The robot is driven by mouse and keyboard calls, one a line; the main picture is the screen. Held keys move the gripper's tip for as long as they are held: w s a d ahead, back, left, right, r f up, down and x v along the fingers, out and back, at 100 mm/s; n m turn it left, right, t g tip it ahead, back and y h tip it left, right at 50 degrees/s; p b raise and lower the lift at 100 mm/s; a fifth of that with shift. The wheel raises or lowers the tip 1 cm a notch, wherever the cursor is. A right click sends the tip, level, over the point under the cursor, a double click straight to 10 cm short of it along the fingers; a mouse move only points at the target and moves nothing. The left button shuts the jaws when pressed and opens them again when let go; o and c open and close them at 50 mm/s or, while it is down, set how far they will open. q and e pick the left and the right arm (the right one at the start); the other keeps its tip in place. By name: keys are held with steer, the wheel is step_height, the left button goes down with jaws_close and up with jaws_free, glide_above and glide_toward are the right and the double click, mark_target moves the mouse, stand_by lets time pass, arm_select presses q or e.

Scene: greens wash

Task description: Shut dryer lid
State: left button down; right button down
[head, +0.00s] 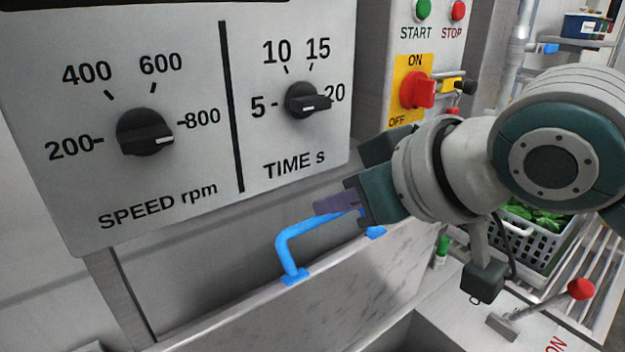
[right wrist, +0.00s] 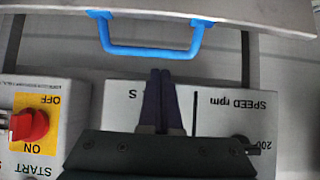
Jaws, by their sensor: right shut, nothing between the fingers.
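The dryer lid (head: 205,335) shows in the head view as a grey metal panel edge below the control panel, with a blue handle (head: 290,244) on it. In the right wrist view the lid (right wrist: 260,12) runs along the top, and its blue handle (right wrist: 150,52) hangs just beyond the fingertips. My right gripper (head: 318,206) is shut and empty. In the head view its fingers overlap the handle's upper bar; in the right wrist view the fingertips (right wrist: 160,74) appear a little short of the bar. I cannot tell whether they touch. My left gripper is not in view.
A panel with speed and time knobs (head: 145,132) stands behind the handle. A box with a red switch (head: 417,90) and start and stop buttons is beside it. A grey crate of greens (head: 530,240) and a red-knobbed lever (head: 580,289) are at the right.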

mark_target(314, 220)
steer(key=shift+b+x, duration=0.3)
steer(key=shift+x, duration=2.35)
steer(key=shift+s+d, duration=0.1)
